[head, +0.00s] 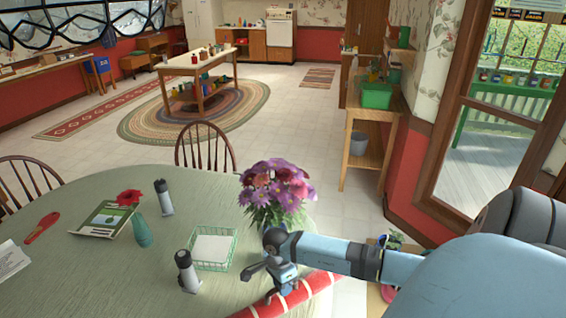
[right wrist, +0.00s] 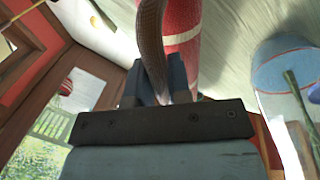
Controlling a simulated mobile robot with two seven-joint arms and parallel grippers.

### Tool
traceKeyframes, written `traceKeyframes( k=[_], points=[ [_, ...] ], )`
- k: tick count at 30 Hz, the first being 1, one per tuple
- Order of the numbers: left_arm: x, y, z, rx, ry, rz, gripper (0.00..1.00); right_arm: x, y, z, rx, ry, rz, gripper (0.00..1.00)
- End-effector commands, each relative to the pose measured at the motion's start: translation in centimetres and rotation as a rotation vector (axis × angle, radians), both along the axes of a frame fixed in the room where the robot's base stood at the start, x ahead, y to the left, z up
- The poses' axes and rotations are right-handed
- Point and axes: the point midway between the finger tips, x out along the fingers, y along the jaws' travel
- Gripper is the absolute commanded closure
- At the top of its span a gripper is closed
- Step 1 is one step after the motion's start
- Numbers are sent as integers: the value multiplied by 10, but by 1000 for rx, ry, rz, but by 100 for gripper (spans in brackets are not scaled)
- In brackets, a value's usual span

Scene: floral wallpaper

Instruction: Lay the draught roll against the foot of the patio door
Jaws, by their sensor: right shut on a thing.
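The draught roll (head: 308,290) is red with white bands. It slants across the near right edge of the round table in the head view; I cannot tell whether it touches the tabletop. My right gripper (head: 277,290) is shut on it. My left gripper is out of view.
The green-grey table (head: 90,265) holds a flower vase (head: 274,205), a wire basket (head: 214,249), two dark-topped cylinders and a booklet. A wooden shelf stand (head: 364,145) is left of the door. Tiled floor (head: 300,130) is open beyond the table.

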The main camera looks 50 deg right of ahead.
Motion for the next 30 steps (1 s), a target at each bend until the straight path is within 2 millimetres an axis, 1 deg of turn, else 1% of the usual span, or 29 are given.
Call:
traceKeyframes(
  k=[3,4,11,15,16,17,18,19,26,29,30],
  points=[
    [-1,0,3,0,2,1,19,0,1,-15,2,0,-2,100],
    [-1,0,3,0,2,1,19,0,0,-17,1,0,-1,100],
    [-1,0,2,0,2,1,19,0,0,-19,0,-1,1,100],
    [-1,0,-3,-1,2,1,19,1,-1,-24,-2,-2,0,100],
    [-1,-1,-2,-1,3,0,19,0,0,-23,-1,-1,0,77],
    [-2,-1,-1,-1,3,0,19,0,0,-23,0,-1,0,70],
    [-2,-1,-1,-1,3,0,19,0,0,-23,0,0,0,61],
    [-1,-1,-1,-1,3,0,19,0,0,-23,0,0,0,56],
    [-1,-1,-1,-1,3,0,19,0,0,-22,0,0,0,56],
    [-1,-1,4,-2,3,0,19,0,1,-18,1,1,0,56],
    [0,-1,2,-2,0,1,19,1,0,-16,0,-2,1,56]
  ],
)
